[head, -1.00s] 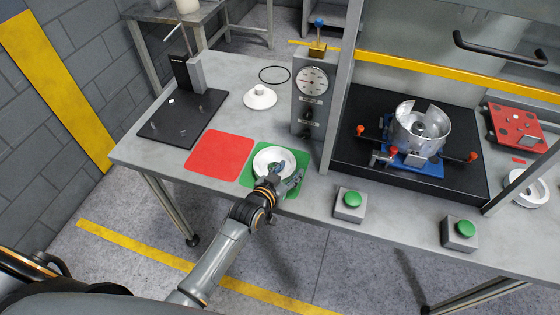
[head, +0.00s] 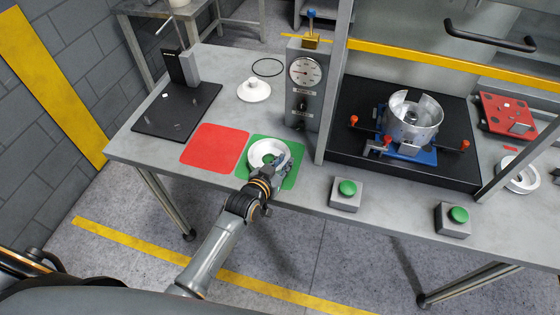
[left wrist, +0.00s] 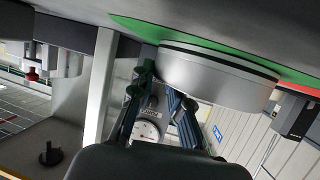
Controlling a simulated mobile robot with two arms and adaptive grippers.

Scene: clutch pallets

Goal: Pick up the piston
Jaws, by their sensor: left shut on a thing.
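The piston (head: 256,149) is a pale, round, dish-like part with a hollow middle. It rests on the green mat (head: 292,181) near the table's front edge. My left gripper (head: 281,162) reaches over the mat from the front and is shut on the piston's right side; the fingers hide part of its rim. In the left wrist view the piston (left wrist: 215,78) shows as a silver disc with a dark groove, close against the green mat. The gripper's fingers (left wrist: 160,95) are beside it there; the exact contact is hidden. My right gripper is not in view.
A red mat (head: 215,146) lies left of the green one. A gauge box (head: 304,100) stands behind right. Green buttons (head: 347,189) (head: 459,215) sit along the front edge. A white knobbed disc (head: 254,91) and a black stand (head: 178,108) are farther back. A silver housing (head: 414,122) sits right.

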